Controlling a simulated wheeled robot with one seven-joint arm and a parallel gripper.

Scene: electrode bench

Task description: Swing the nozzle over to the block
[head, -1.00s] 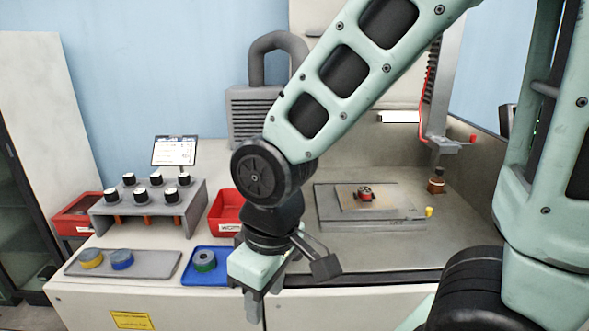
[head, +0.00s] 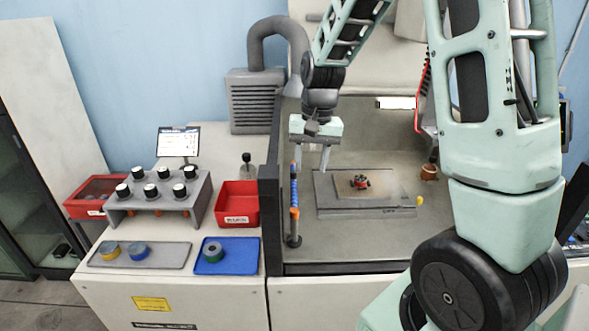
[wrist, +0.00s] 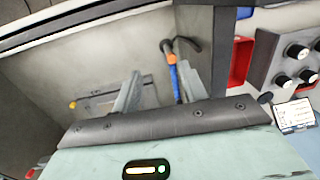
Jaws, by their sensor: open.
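The nozzle is a slim upright blue and orange hose (head: 294,192) on a dark base, just inside the enclosure's left edge. The block seems to be the flat tan piece (head: 384,188) on the grey plate, with a small red and black part (head: 359,182) on it. My gripper (head: 311,168) is open and points down, its left finger close by the hose top. In the wrist view the hose (wrist: 176,82) shows between the fingers (wrist: 160,68), nearer the right one. I cannot tell whether a finger touches it.
A dark post (head: 269,220) stands left of the hose. A brown cup-like part (head: 429,172) and a yellow knob (head: 420,200) are to the right. A red bin (head: 238,203), a knob stand (head: 160,194) and a blue tray (head: 228,256) sit outside on the left. The tank floor in front is clear.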

